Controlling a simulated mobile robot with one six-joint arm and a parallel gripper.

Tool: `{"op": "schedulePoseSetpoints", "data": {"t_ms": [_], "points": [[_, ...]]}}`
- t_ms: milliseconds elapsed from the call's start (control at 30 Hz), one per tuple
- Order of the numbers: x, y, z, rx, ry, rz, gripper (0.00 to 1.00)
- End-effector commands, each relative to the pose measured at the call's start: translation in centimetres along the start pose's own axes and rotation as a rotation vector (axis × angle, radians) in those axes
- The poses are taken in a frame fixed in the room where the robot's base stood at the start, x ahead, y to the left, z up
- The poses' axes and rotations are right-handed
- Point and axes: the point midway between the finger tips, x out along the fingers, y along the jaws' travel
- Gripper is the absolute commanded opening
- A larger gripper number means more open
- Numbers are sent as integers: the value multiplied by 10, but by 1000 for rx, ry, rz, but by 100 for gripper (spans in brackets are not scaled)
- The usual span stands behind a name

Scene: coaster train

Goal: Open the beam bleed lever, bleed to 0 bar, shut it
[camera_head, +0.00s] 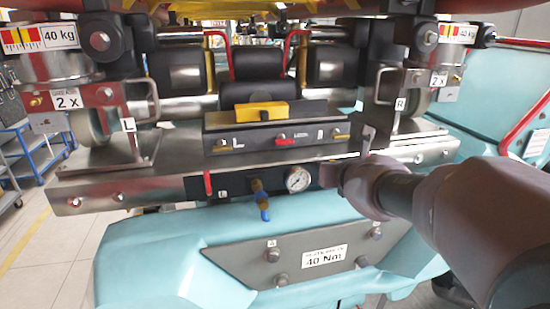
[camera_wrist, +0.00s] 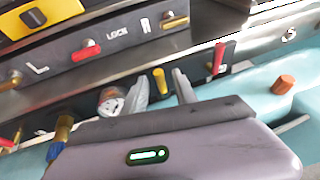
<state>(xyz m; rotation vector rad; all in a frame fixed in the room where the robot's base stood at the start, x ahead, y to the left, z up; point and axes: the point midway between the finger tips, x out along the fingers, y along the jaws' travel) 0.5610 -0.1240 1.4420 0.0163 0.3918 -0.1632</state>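A dark panel on the steel beam (camera_head: 90,192) carries a round white pressure gauge (camera_head: 298,179), which also shows in the wrist view (camera_wrist: 111,99). Its reading is too small to tell. A yellow lever (camera_wrist: 159,82) stands right of the gauge, and a red lever (camera_wrist: 219,58) stands farther right. My gripper (camera_head: 345,166) hides both in the head view. In the wrist view my gripper (camera_wrist: 161,86) is open, its two grey fingers on either side of the yellow lever. I cannot tell whether they touch it. Another red lever (camera_head: 208,184) hangs at the panel's left end.
A brass fitting with a blue end (camera_head: 262,204) sticks out left of the gauge. Above is a lock block with a yellow handle (camera_head: 261,112) and a small red lever (camera_wrist: 87,50). A teal cover (camera_head: 140,250) lies below. Floor is free at left.

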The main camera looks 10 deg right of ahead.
Motion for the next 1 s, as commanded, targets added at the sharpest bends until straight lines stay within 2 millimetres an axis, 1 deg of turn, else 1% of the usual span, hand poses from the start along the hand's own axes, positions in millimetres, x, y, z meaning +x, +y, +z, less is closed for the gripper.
{"op": "schedulePoseSetpoints", "data": {"t_ms": [100, 167, 267, 367, 400, 467, 500, 600, 700, 833, 1000], "points": [[-1, 0, 1, 0, -1, 0, 34], [-6, 0, 2, 0, -2, 0, 34], [-25, 0, 4, 0, -3, -1, 34], [-58, -1, 7, 0, -3, -2, 34], [-72, -1, 8, 0, -4, -2, 34], [-93, 0, 9, -2, -3, -2, 34], [-107, -1, 10, -1, -4, -2, 34], [-137, -1, 9, 0, -2, -2, 34], [-158, -1, 7, 0, -2, -2, 34], [-172, 0, 3, 0, -2, 0, 34], [-175, 0, 0, 1, 0, 0, 34]]}}
